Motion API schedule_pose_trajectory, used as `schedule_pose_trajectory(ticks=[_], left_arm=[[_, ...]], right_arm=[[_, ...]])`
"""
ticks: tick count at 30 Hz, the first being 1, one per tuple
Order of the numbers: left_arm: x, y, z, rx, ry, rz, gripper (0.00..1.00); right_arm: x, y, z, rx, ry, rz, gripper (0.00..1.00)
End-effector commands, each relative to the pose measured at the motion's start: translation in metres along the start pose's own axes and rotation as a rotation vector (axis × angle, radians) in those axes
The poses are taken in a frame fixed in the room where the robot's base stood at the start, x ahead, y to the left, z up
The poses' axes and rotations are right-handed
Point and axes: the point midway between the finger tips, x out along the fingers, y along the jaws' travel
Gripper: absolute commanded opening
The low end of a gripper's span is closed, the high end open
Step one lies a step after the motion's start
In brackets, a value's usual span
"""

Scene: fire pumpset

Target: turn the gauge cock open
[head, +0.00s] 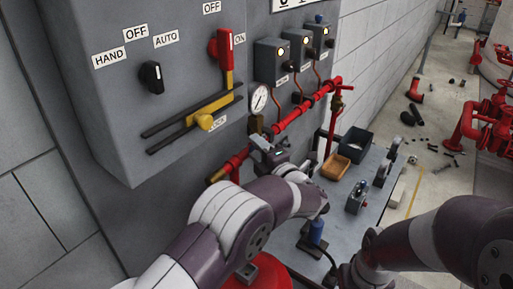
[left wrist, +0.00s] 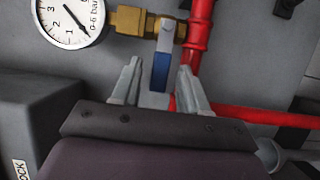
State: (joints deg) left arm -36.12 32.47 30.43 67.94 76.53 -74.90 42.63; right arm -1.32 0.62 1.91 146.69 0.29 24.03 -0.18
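The gauge cock (left wrist: 166,28) is a brass fitting between the round pressure gauge (left wrist: 70,18) and the red pipe (left wrist: 200,30) in the left wrist view. Its lever has a blue grip (left wrist: 161,71) that points down toward my gripper. My left gripper (left wrist: 158,75) is open, with one finger on each side of the lever and visible gaps between. In the head view the gauge (head: 259,98) is on the grey panel, and my left gripper (head: 268,146) is just below it, largely covering the cock. My right arm is at the lower right; its gripper is out of view.
A grey cabinet with a black selector knob (head: 152,77) and a red-and-yellow handle (head: 222,62) stands at left. Red pipe (head: 298,110) runs along the panel.

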Motion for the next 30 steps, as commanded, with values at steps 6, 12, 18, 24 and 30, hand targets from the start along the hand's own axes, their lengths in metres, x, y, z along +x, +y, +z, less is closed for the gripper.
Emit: schedule_pose_trajectory(ticks=[6, 12, 18, 24, 30], left_arm=[[0.0, 0.0, 0.0, 0.0, 0.001, 0.0, 0.0], [0.001, 0.002, 0.0, 0.01, 0.001, -0.005, 0.0], [0.001, 0.011, 0.0, 0.083, 0.002, -0.034, 0.0], [0.001, 0.021, 0.001, 0.215, 0.002, -0.089, 0.0], [0.002, 0.03, 0.004, 0.353, 0.002, -0.147, 0.0]], right_arm=[[0.0, 0.0, 0.0, 0.0, 0.0, 0.0, 0.0], [-0.003, 0.0, 0.0, 0.0, 0.0, 0.0, 0.0], [-0.015, 0.0, -0.002, 0.0, 0.0, 0.0, 0.0], [-0.036, 0.0, -0.004, 0.0, 0.0, 0.0, 0.0], [-0.06, 0.0, -0.007, 0.0, 0.0, 0.0, 0.0]])
